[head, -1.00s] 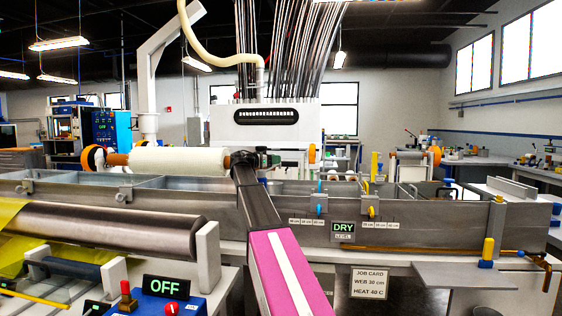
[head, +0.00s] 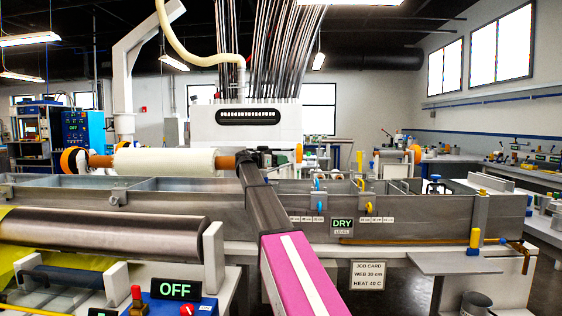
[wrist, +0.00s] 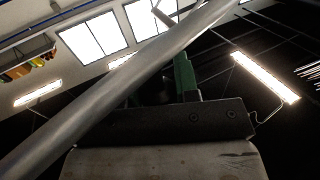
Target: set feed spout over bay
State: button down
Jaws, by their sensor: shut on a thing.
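My gripper (wrist: 186,76) shows in the wrist view with a green finger against a grey metal tube (wrist: 120,95), and is shut on it. The tube runs diagonally across that view; I cannot tell if it is the feed spout. In the head view my arm reaches over the metal bath (head: 400,218), and the gripper end is mostly hidden behind my arm. The bath has open bays split by dividers, one bay (head: 165,184) at the left. Its front carries small scale labels, blue and yellow markers and a DRY level sign (head: 342,223).
A cream roll (head: 160,161) lies behind the bath, near a white machine (head: 245,123) with rods above and a cream hose (head: 200,60). A steel roller (head: 100,235) and OFF box (head: 175,290) stand front left. A job card (head: 368,275) reads WEB 30 cm, HEAT 40 C.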

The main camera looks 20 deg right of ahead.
jog(key=c, duration=0.9)
grip_release()
jog(key=a, duration=1.1)
jog(key=shift+s, duration=0.35)
